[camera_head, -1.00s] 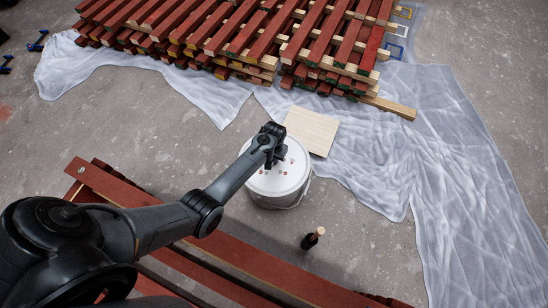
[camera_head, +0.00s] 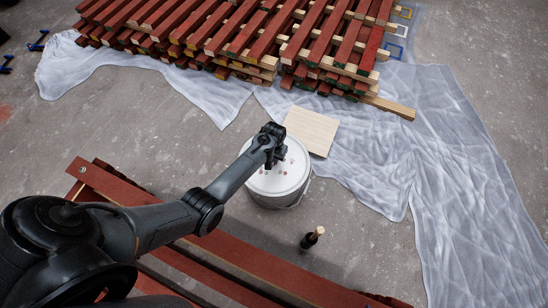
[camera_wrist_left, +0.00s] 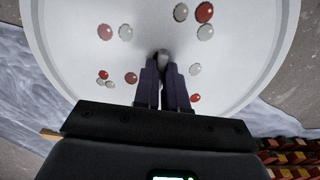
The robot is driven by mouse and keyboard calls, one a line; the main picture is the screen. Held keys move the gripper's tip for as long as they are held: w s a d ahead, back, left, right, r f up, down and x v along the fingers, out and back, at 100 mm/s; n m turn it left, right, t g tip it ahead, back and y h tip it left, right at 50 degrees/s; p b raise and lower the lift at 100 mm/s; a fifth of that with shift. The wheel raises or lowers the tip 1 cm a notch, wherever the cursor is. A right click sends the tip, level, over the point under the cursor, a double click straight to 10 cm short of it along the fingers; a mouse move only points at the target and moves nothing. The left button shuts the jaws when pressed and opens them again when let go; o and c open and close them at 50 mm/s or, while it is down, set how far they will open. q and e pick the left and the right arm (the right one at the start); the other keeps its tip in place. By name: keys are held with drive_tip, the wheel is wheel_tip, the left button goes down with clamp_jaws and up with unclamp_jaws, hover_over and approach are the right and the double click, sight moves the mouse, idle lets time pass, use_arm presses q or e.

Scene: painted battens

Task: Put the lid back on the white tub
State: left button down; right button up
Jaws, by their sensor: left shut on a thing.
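The white tub (camera_head: 282,203) stands upright on the concrete floor, with a wire handle at its side. The round white lid (camera_head: 292,181) covers its top in the head view; whether it is fully seated I cannot tell. Red and pale spots of paint dot the lid, which fills much of the left wrist view (camera_wrist_left: 220,75). My left gripper (camera_head: 270,165) is over the middle of the lid. In the left wrist view its fingers (camera_wrist_left: 164,70) are shut on the lid's small grey knob (camera_wrist_left: 163,55). My right gripper is not in view.
A square wooden board (camera_head: 312,131) lies just behind the tub. A dark bottle-like object with a pale top (camera_head: 312,238) stands in front. Red boards (camera_head: 240,270) lie at the near side. Stacked red battens (camera_head: 240,35) rest on plastic sheeting (camera_head: 450,180) at the back.

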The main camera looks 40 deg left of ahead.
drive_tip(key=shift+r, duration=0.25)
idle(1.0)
use_arm(q)
drive_tip(key=shift+f+p, duration=0.1)
drive_tip(key=shift+p, duration=0.3)
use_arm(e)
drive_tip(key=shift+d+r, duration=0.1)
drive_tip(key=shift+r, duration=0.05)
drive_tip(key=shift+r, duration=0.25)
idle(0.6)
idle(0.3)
use_arm(q)
drive_tip(key=c, duration=0.6)
unclamp_jaws()
drive_tip(key=shift+f, duration=0.1)
drive_tip(key=shift+c, duration=0.2)
drive_tip(key=shift+p, duration=0.4)
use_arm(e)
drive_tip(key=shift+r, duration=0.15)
